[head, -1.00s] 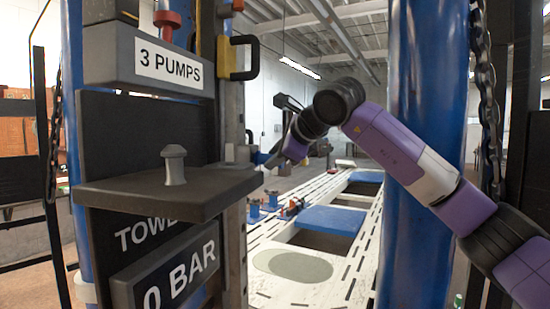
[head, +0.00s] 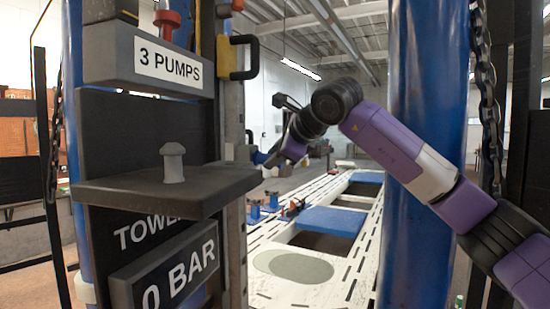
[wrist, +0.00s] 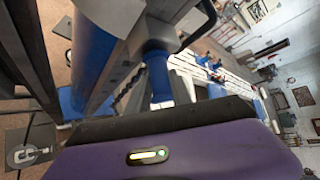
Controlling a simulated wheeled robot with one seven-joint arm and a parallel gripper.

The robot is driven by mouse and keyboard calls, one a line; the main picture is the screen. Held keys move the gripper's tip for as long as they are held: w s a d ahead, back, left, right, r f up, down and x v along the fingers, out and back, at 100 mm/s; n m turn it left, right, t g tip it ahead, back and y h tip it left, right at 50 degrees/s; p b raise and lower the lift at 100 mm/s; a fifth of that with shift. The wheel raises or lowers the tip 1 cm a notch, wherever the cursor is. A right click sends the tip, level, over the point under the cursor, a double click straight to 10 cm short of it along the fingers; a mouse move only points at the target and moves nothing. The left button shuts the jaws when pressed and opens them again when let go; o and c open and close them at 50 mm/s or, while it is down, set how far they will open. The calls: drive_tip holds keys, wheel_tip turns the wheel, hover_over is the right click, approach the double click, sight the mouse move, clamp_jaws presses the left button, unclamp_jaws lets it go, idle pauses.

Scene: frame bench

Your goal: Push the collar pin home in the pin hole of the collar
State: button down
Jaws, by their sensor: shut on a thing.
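My gripper (head: 262,158) is at the right edge of the dark tower, just behind the shelf, at the end of my purple arm. Its blue tip points left against the tower. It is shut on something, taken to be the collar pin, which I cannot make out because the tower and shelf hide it. In the wrist view my gripper (wrist: 158,72) reaches a dark part beside a blue column (wrist: 98,45). The collar and its pin hole are not clearly visible, so I cannot tell how deep the pin sits. A grey mushroom-headed peg (head: 173,163) stands upright on the shelf.
The dark shelf (head: 215,186) juts out in front of my gripper. A yellow and black handle (head: 243,58) hangs above it. A blue post (head: 428,100) stands close to my arm. A long white slotted bench (head: 335,265) runs behind.

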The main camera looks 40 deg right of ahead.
drive_tip(key=shift+a+f, duration=0.15)
drive_tip(key=c, duration=1.1)
unclamp_jaws()
drive_tip(key=shift+w, duration=0.1)
drive_tip(key=shift+o, duration=0.2)
drive_tip(key=b+v, duration=0.2)
drive_tip(key=v, duration=0.6)
drive_tip(key=shift+b, duration=0.35)
